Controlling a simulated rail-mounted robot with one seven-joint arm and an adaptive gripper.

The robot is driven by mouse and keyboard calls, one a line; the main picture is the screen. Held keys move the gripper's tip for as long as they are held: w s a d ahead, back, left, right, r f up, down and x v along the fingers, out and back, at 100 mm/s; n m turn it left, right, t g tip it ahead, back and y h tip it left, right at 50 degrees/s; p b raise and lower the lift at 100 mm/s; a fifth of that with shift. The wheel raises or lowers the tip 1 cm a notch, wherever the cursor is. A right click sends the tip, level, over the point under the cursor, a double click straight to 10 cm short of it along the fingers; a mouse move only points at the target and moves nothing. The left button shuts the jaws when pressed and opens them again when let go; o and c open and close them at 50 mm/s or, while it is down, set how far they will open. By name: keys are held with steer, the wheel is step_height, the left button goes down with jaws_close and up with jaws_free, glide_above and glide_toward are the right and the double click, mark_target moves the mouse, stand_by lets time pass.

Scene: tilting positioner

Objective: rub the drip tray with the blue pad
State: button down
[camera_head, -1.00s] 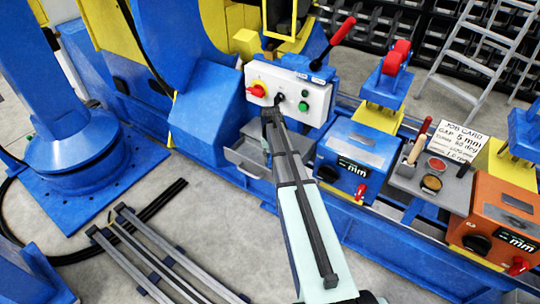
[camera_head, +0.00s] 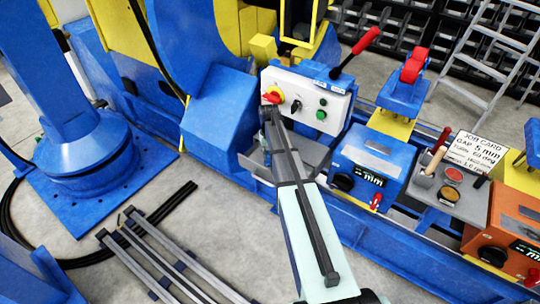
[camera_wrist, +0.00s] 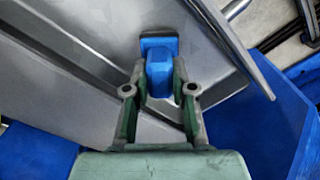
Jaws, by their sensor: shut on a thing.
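The blue pad (camera_wrist: 158,72) is a small blue block with a darker front edge. It sits between the two fingers of my gripper (camera_wrist: 158,88) in the wrist view, and the gripper is shut on it. The drip tray (camera_wrist: 85,45) is a grey metal surface with raised edges, under and around the pad. The pad's front edge appears to lie against the tray's surface, but I cannot be sure of contact. In the head view, the tray (camera_head: 254,160) shows below the control box, partly hidden by my arm.
A white control box (camera_head: 310,98) with a red-yellow knob stands close behind my arm. A blue meter box (camera_head: 365,158), a grey shelf with small tins (camera_head: 447,190) and an orange meter box (camera_head: 507,230) lie to the right. Metal bars (camera_head: 165,260) lie on the floor at left.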

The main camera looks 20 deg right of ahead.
step_height(320, 180, up, 2)
steer(key=shift+s+r, duration=0.1)
steer(key=shift+s, duration=0.05)
steer(key=shift+d+r+p, duration=0.1)
steer(key=shift+r+p, duration=1.7)
steer(key=shift+r, duration=0.7)
